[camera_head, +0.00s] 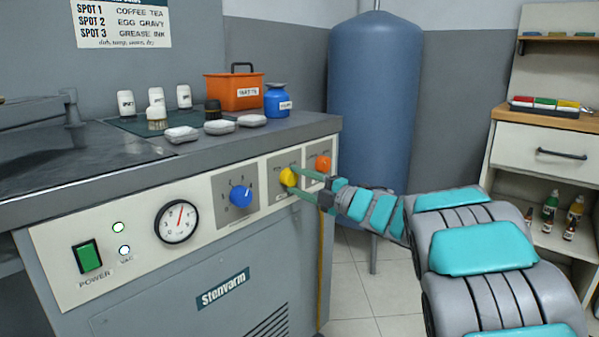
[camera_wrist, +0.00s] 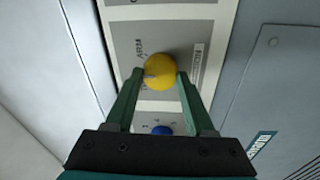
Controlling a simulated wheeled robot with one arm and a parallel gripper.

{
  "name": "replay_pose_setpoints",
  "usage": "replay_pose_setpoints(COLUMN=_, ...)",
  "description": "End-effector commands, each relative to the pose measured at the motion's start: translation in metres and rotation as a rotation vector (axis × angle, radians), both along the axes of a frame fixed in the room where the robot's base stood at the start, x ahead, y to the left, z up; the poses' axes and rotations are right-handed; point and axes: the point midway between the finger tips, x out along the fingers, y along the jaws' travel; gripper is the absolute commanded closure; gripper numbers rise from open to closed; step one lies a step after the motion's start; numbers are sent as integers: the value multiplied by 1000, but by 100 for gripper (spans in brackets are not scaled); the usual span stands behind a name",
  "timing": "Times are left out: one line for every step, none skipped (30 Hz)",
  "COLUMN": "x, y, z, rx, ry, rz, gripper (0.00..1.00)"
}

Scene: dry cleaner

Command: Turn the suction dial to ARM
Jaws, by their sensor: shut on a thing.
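The suction dial is a yellow round knob (camera_head: 288,177) on the front panel of the grey machine, between the blue dial and the orange knob. In the wrist view the yellow dial (camera_wrist: 160,71) sits on a grey plate, with the word ARM (camera_wrist: 138,48) to its upper left and the SUCTION label (camera_wrist: 196,64) to its right. A small pale mark shows on the knob's left side; another label beside it is partly hidden. My gripper (camera_head: 296,179) reaches in from the right, its green fingers on either side of the knob, shut on it.
A blue numbered dial (camera_head: 240,196), a gauge (camera_head: 177,221) and a green power switch (camera_head: 88,257) lie left on the panel. An orange knob (camera_head: 323,163) is close beside my gripper. Bottles and an orange box (camera_head: 226,92) stand on top. A blue tank (camera_head: 374,90) stands behind.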

Motion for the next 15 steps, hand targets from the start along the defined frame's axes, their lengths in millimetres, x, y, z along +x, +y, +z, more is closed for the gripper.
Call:
replay_pose_setpoints(x=0, y=0, z=4, rx=25, ry=38, rz=-1, gripper=100)
replay_pose_setpoints(x=0, y=0, z=4, rx=43, ry=61, rz=-1, gripper=100)
replay_pose_setpoints(x=0, y=0, z=3, rx=65, ry=91, rz=-2, gripper=100)
replay_pose_setpoints(x=0, y=0, z=3, rx=83, ry=114, rz=-3, gripper=100)
replay_pose_setpoints(x=0, y=0, z=3, rx=100, ry=137, rz=-2, gripper=100)
replay_pose_setpoints(x=0, y=0, z=2, rx=123, ry=167, rz=-3, gripper=100)
replay_pose_setpoints(x=0, y=0, z=3, rx=141, ry=190, rz=-3, gripper=100)
replay_pose_setpoints(x=0, y=0, z=3, rx=158, ry=211, rz=-2, gripper=100)
replay_pose_setpoints(x=-1, y=1, z=3, rx=180, ry=239, rz=-3, gripper=100)
replay_pose_setpoints(x=-1, y=1, z=3, rx=196, ry=259, rz=-2, gripper=100)
replay_pose_setpoints(x=-1, y=1, z=3, rx=212, ry=277, rz=-2, gripper=100)
replay_pose_setpoints(x=-1, y=1, z=3, rx=233, ry=304, rz=-1, gripper=100)
replay_pose_setpoints(x=-1, y=1, z=3, rx=247, ry=321, rz=-1, gripper=100)
replay_pose_setpoints(x=-1, y=1, z=3, rx=262, ry=340, rz=0, gripper=100)
replay_pose_setpoints(x=-1, y=1, z=3, rx=280, ry=363, rz=-1, gripper=100)
